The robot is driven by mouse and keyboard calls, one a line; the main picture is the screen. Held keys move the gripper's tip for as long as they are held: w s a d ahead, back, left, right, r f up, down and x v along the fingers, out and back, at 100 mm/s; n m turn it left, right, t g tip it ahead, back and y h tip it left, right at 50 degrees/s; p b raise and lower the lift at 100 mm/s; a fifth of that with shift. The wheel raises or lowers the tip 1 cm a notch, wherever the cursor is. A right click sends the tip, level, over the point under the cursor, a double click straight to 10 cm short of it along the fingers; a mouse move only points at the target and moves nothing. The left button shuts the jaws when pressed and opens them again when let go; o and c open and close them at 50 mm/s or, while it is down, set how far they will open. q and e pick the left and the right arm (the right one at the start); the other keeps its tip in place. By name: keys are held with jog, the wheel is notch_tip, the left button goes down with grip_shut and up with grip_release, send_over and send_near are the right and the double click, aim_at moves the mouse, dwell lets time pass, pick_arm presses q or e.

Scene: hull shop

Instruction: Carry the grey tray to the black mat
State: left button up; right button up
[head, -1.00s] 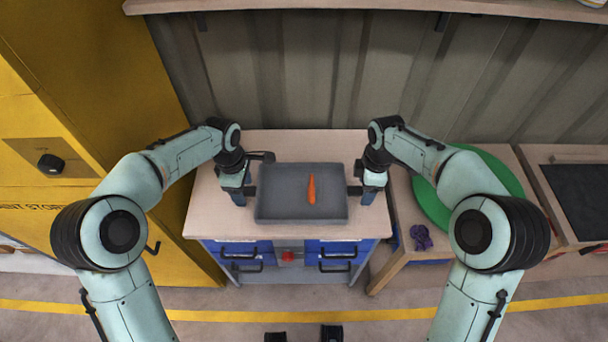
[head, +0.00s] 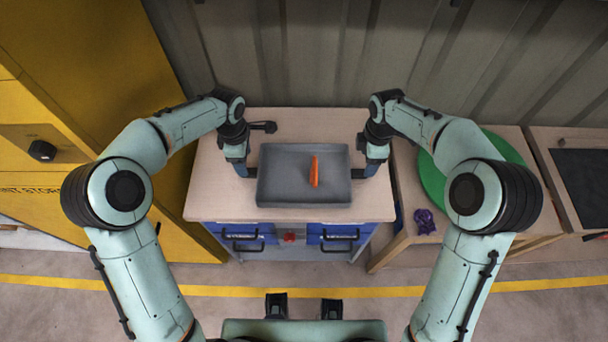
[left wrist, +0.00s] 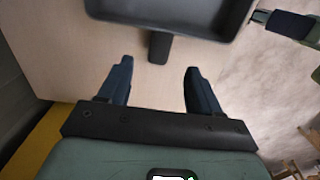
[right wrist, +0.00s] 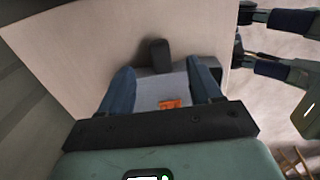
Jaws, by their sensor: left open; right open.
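The grey tray (head: 275,190) lies on the wooden top of a workbench in the head view, with an orange carrot-like item (head: 314,171) in it. My left gripper (head: 241,172) is open at the tray's left end. In the left wrist view, its open fingers (left wrist: 155,80) point at the tray's dark handle (left wrist: 160,47), with nothing between them. My right gripper (head: 371,172) is open at the right end. In the right wrist view, the other handle (right wrist: 158,52) shows just beyond its fingers (right wrist: 160,75). A black rectangle, apparently the mat (head: 585,183), lies at the far right.
The workbench (head: 215,195) has blue drawers below. To its right, a lower wooden table holds a green disc (head: 436,180) and a purple item (head: 424,221). A yellow cabinet (head: 95,80) stands left, and a corrugated wall (head: 320,50) stands behind. Open floor lies in front.

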pick_arm(q)
notch_tip(320, 180, down, 8)
pick_arm(e)
notch_tip(320, 180, down, 8)
pick_arm(q)
grip_shut()
pick_arm(e)
grip_shut()
